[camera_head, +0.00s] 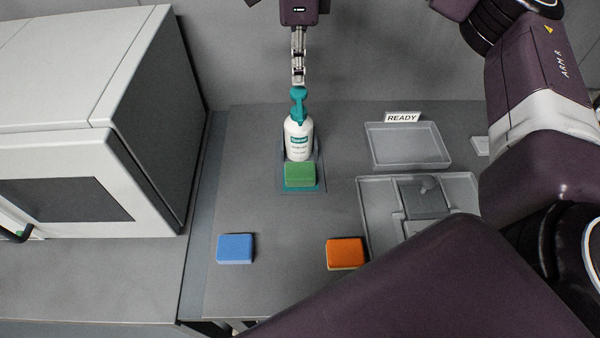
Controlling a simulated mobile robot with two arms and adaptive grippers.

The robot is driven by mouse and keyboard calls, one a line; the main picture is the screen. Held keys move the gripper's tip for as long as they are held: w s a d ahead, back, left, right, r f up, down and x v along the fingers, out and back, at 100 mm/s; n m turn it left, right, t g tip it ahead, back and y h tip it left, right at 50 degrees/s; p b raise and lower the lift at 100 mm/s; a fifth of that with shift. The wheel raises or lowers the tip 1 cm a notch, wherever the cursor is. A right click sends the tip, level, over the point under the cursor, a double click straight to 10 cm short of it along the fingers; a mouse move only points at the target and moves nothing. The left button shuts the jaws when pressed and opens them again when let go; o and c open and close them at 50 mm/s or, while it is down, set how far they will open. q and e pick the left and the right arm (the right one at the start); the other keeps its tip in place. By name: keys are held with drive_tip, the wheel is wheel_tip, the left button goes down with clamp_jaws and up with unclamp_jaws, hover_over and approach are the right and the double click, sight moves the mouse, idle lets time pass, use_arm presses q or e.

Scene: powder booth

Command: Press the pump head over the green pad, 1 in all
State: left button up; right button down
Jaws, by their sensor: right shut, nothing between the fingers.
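A white pump bottle (299,143) with a teal pump head (298,98) stands upright at the middle of the table. A green pad (300,174) lies directly in front of it on a teal-edged base. My right gripper (298,82) is shut and empty, pointing down just above the pump head; its fingertips look close to or touching the head, and I cannot tell which. My left gripper is not in view.
A blue pad (235,248) and an orange pad (346,253) lie nearer the front. An empty grey tray (407,160) by a READY sign (402,118) and a divided tray (378,215) are on the right. A white cabinet (85,150) stands left.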

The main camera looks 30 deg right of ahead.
sight(299, 91)
drive_tip(key=shift+f, duration=0.15)
drive_tip(key=shift+f+b, duration=1.25)
drive_tip(key=shift+f, duration=0.55)
drive_tip(key=shift+r+p, duration=1.35)
drive_tip(key=shift+r, duration=0.55)
drive_tip(key=shift+r, duration=0.1)
wheel_tip(299, 91, up, 6)
drive_tip(key=p, duration=0.4)
